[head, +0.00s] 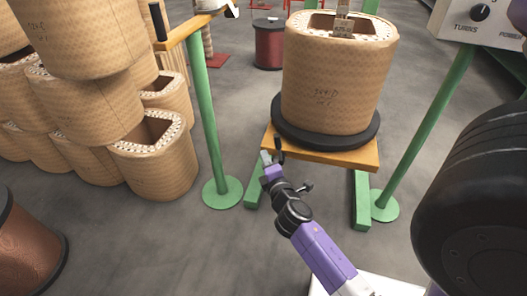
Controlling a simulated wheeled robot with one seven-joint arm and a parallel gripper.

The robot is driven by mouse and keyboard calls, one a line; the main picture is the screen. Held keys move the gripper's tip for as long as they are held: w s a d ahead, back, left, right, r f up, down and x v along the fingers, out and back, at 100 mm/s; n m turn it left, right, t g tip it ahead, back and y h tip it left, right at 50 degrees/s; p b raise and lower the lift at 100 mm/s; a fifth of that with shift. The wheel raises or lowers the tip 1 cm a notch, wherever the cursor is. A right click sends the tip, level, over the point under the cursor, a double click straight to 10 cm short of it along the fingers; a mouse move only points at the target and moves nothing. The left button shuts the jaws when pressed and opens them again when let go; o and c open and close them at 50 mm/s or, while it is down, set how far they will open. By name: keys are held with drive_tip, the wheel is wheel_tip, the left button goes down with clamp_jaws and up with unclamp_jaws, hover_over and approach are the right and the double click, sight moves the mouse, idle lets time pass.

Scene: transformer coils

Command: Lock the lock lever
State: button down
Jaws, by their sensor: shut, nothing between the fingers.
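A small dark upright lever (280,151) stands at the front left edge of the orange platform (352,158); I take it to be the lock lever. My gripper (265,157) is just left of it, at the end of my purple and black arm. The fingers look closed and empty. I cannot tell whether they touch the lever. A large tan coil (335,85) stands upright on a black round base (325,138) on the platform.
A green post (207,125) carries an orange bar with a black handle (157,22) at the left. Tan coils (150,160) are stacked further left. A control box (482,20) and a large black wheel-like thing (485,190) are at the right. Grey floor (150,240) is free front left.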

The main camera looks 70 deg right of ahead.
drive_tip(key=shift+v, duration=2.3)
drive_tip(key=shift+f, duration=0.1)
drive_tip(key=a+r+m+t+y, duration=0.2)
drive_tip(key=a+m+t+y, duration=0.1)
drive_tip(key=a, duration=0.6)
drive_tip(key=a+r+m+t+y, duration=0.3)
drive_tip(key=a, duration=0.6)
drive_tip(key=s+a+r+m+y, duration=0.2)
drive_tip(key=s+a+y, duration=0.2)
drive_tip(key=s+a, duration=0.3)
drive_tip(key=s+a+r+m+y, duration=0.2)
drive_tip(key=s+a+y, duration=0.25)
drive_tip(key=a, duration=0.45)
wheel_tip(320, 180, up, 30)
drive_tip(key=p, duration=3)
drive_tip(key=shift+s+a+n+h+p, duration=0.15)
drive_tip(key=shift+s+n+h+p, duration=0.15)
drive_tip(key=shift+h+p, duration=0.05)
